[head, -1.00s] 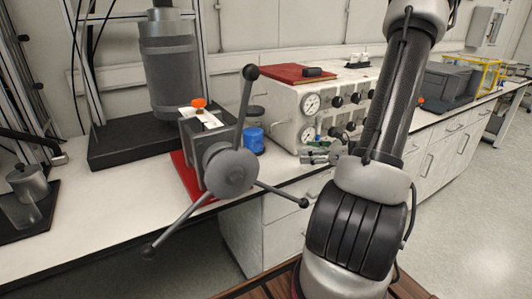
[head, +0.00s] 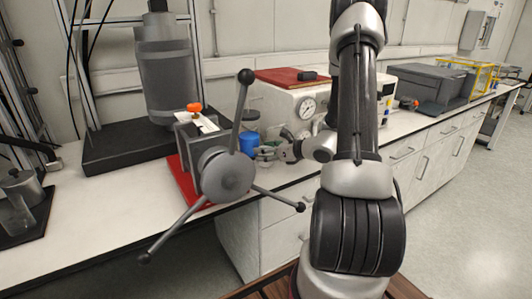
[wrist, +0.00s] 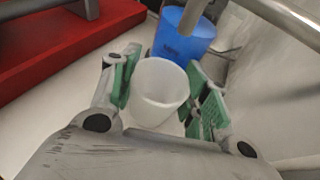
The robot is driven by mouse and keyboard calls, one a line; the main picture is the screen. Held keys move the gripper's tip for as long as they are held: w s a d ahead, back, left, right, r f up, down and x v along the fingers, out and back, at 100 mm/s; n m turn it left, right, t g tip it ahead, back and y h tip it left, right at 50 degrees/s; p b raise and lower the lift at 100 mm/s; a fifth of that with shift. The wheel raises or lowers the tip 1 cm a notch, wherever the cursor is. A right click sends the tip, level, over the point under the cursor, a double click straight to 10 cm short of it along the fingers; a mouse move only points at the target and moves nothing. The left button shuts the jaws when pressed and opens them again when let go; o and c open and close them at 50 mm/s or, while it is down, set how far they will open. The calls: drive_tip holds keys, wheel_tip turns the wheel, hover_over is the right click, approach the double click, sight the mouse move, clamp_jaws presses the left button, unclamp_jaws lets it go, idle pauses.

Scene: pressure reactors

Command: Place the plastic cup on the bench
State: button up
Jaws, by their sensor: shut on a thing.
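A translucent white plastic cup (wrist: 160,92) sits between the green finger pads of my gripper (wrist: 163,95) in the wrist view. My gripper is shut on it. In the head view my gripper (head: 266,152) is by the front edge of the white bench (head: 100,218), just right of a blue cup (head: 249,143). The blue cup also shows just beyond the white cup in the wrist view (wrist: 183,38). The white cup is hard to make out in the head view. I cannot tell whether its base touches the bench.
A grey reactor device with a spoked handwheel (head: 228,174) stands on a red mat (head: 178,172) left of my gripper; its bars stick out past the bench edge. A white gauge box (head: 290,105) stands behind.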

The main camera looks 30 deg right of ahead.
drive_tip(key=shift+f, duration=0.2)
drive_tip(key=o, duration=0.9)
